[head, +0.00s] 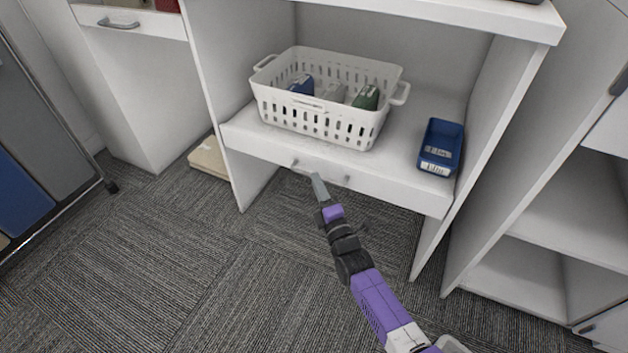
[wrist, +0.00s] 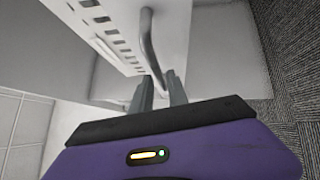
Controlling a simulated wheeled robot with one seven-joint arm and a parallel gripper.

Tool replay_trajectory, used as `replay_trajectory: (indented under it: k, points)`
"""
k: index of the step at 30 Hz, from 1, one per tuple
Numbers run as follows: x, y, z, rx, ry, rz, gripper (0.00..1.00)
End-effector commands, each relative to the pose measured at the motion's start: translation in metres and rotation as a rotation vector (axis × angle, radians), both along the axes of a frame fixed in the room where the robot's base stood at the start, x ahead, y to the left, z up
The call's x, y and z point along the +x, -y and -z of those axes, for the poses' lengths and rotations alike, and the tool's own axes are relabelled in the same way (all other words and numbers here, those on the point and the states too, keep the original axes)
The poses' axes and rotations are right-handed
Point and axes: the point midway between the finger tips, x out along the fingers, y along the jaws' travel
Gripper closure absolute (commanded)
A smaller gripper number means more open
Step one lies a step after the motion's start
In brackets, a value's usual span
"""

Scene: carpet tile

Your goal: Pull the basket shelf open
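The basket shelf (head: 408,191) is a white pull-out board with a bar handle (head: 335,177) on its front edge. It carries a white slotted basket (head: 318,124) and a blue bin (head: 440,147). My gripper (head: 318,181) is at the front of the shelf, by the middle of the handle. In the wrist view, the gripper's two grey fingers (wrist: 159,88) stand apart, with the metal handle (wrist: 150,42) running in between their tips. I cannot tell whether either finger touches it. The gripper hides part of the handle in the head view.
White side panels (head: 500,130) flank the shelf. A cabinet with a drawer (head: 130,24) stands at left, and open shelving (head: 570,215) at right. A beige flat object (head: 207,158) lies on the floor at left. The carpet (head: 215,275) in front is clear.

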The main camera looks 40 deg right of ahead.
Motion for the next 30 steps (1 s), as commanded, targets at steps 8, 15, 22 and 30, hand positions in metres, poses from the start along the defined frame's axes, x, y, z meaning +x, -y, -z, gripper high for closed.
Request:
replay_trajectory:
  k: [8, 15, 22, 30]
  points:
    - [0.027, 0.013, -0.003, 0.0, 0.0, 0.001, 0.8]
    - [0.029, 0.013, -0.004, 0.001, 0.0, 0.0, 0.8]
    - [0.029, 0.013, -0.004, 0.001, 0.0, 0.0, 1.0]
    - [0.029, 0.013, -0.004, 0.001, 0.0, 0.0, 1.0]
